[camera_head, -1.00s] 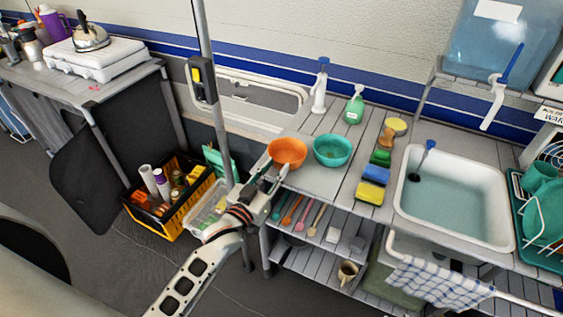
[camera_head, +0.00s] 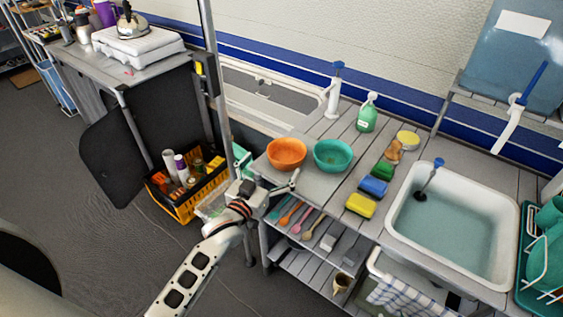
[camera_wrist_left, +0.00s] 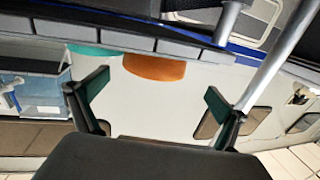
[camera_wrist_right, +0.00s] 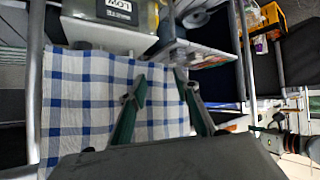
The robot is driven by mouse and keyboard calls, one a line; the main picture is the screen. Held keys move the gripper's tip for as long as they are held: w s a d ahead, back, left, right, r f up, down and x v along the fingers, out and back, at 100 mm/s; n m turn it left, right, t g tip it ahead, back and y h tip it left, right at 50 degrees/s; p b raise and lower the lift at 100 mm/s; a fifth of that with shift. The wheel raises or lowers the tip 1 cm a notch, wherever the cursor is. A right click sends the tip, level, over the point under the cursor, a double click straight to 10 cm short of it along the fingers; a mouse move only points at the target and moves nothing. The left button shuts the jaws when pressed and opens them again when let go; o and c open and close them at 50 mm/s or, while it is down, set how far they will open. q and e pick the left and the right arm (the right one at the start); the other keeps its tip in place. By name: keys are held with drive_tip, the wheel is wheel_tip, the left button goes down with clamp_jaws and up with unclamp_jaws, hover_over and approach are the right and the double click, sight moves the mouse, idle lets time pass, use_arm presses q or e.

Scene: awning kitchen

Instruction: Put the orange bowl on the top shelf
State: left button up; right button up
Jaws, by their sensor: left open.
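The orange bowl (camera_head: 286,154) sits upright on the grey slatted counter near its left end, close to a teal bowl (camera_head: 332,156). It also shows upside down in the left wrist view (camera_wrist_left: 153,67). My left gripper (camera_head: 284,187) is open and empty at the counter's front left edge, just in front of the orange bowl and apart from it. My right gripper (camera_wrist_right: 161,84) shows only in its wrist view, with a gap between its fingers, in front of a checked towel (camera_wrist_right: 85,100). Under the counter is an upper shelf (camera_head: 300,238) with utensils. A raised shelf (camera_head: 462,92) stands at the right.
A thin vertical pole (camera_head: 217,100) stands left of the counter, near my left arm. Sponges (camera_head: 373,186), a green soap bottle (camera_head: 367,115) and a sink (camera_head: 455,225) lie to the right. A yellow-black crate (camera_head: 200,193) is on the floor. A blue tank (camera_head: 520,60) occupies the raised shelf.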

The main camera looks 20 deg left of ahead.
sight(281, 155)
use_arm(q)
drive_tip(key=w, duration=0.2)
drive_tip(key=w+d, duration=0.1)
drive_tip(key=w, duration=0.2)
drive_tip(key=shift+d+f, duration=0.15)
drive_tip(key=shift+f, duration=0.05)
drive_tip(key=shift+s, duration=0.1)
drive_tip(key=c, duration=1.2)
drive_tip(key=shift+c, duration=0.3)
drive_tip(key=shift+r, duration=0.15)
